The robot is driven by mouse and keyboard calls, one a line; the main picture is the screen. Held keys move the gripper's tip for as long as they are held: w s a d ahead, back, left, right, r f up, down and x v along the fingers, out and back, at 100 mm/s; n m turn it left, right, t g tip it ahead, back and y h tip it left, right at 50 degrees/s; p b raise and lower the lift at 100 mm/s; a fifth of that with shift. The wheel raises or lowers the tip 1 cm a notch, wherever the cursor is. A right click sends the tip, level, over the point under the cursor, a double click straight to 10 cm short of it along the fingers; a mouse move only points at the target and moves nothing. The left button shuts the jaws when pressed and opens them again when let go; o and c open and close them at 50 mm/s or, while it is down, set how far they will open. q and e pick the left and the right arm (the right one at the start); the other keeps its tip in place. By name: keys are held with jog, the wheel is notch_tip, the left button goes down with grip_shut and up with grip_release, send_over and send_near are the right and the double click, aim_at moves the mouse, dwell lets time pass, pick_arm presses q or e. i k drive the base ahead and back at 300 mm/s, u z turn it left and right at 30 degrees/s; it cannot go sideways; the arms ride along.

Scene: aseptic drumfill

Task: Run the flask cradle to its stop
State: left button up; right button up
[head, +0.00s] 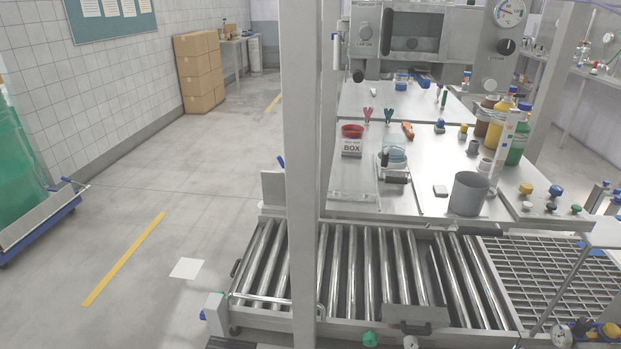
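Neither of my grippers is in view, and nothing is touching the carriage.
A grey upright post (302,180) stands in front, left of the worktop. A roller conveyor (345,270) runs below the worktop's front edge. The floor at left is mostly open.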

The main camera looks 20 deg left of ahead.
aim_at(398, 173)
jog(key=u, duration=0.95)
jog(key=i, duration=0.45)
